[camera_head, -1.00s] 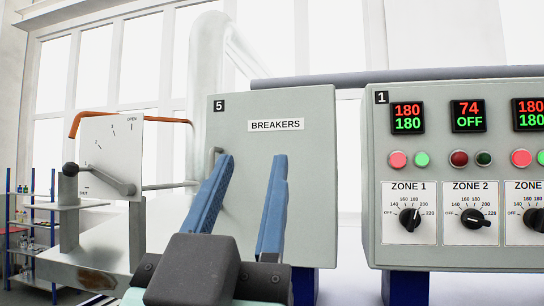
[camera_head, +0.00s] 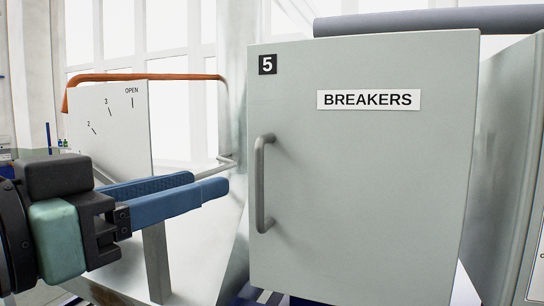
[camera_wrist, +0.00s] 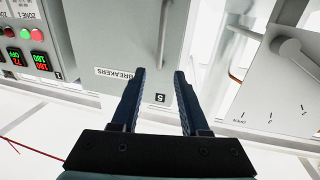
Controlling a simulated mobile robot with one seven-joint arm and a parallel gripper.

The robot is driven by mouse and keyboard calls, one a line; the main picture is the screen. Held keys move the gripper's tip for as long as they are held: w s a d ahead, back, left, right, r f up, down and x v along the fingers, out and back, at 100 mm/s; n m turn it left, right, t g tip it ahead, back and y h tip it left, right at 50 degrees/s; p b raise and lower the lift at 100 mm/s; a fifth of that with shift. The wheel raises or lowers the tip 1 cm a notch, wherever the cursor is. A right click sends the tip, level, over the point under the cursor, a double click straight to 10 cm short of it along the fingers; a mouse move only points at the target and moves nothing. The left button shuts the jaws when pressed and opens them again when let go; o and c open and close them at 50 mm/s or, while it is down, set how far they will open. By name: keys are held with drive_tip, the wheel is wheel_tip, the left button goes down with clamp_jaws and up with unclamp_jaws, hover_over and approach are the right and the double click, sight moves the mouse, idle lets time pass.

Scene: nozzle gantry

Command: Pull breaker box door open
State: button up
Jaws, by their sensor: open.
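The breaker box door (camera_head: 360,180) is a grey-green panel with a "BREAKERS" label and a "5" tag. It looks shut. Its vertical grey bar handle (camera_head: 260,185) is on the door's left side. My gripper (camera_head: 212,184) is left of the handle in the head view, its blue fingers pointing right and overlapping each other there. In the wrist view my gripper (camera_wrist: 158,75) is open and empty, with the door (camera_wrist: 110,30) appearing upside down ahead of it. The handle (camera_wrist: 163,35) shows at the top, beyond the fingertips and not between them.
A white dial plate (camera_head: 110,120) with an orange pipe (camera_head: 150,77) stands left of the box, behind my gripper. A grey pipe (camera_head: 430,20) runs above the box. The zone control panel (camera_wrist: 28,35) is beside the box.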

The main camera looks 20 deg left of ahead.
sight(257, 168)
drive_tip(key=p+x, duration=0.2)
drive_tip(key=x, duration=0.8)
drive_tip(key=shift+w+d+r, duration=0.1)
drive_tip(key=shift+w+d, duration=0.05)
drive_tip(key=shift+w, duration=0.2)
drive_tip(key=shift+w+d, duration=0.1)
drive_tip(key=shift+w, duration=0.4)
clamp_jaws()
idle(0.4)
